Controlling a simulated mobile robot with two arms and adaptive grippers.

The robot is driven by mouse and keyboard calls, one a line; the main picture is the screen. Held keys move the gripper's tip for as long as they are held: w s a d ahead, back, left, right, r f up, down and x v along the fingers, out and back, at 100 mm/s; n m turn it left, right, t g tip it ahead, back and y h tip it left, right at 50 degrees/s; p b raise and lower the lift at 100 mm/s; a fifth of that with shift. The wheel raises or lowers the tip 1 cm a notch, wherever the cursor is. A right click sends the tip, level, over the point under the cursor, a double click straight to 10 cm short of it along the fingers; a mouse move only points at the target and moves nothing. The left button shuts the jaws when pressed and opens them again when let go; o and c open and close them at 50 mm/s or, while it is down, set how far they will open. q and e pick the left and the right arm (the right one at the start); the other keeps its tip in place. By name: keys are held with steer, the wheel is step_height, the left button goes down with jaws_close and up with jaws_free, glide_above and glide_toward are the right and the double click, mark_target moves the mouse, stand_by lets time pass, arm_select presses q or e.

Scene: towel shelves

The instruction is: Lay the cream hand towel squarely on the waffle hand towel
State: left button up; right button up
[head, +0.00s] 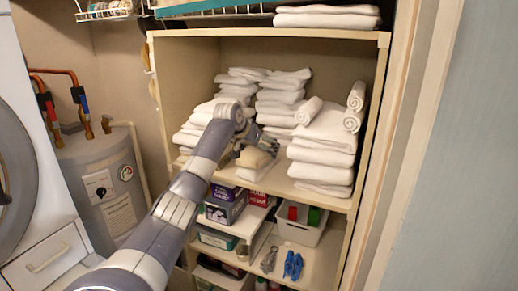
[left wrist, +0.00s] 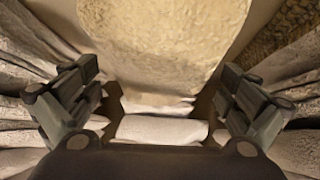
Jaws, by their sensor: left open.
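The cream hand towel (head: 254,157) lies folded on the middle shelf, on top of a paler folded towel (head: 256,173). I take the paler one to be the waffle hand towel, but its weave is too small to tell. In the left wrist view, the open fingers (left wrist: 161,98) stand apart on either side. A large cream textured surface (left wrist: 165,40) fills the top between them, and a white folded edge (left wrist: 160,130) shows below. I cannot tell whether the fingers touch the towel. My right gripper is out of view.
White towel stacks stand close on the left (head: 195,130) and right (head: 322,160), with rolled towels (head: 355,105) on the right one. More stacks (head: 280,98) stand behind. Boxes (head: 226,207) and a white bin (head: 300,228) sit below. The shelf's right side panel (head: 372,130) bounds the space.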

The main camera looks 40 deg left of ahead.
arm_select(q)
steer(key=shift+r, duration=0.15)
steer(key=shift+s, duration=0.15)
steer(key=b+v, duration=0.5)
steer(key=v, duration=0.5)
steer(key=shift+s+d+r+b, duration=0.15)
steer(key=shift+s+r+b, duration=0.05)
steer(key=shift+b, duration=0.2)
steer(key=shift+s+r, duration=0.35)
steer(key=shift+r, duration=0.05)
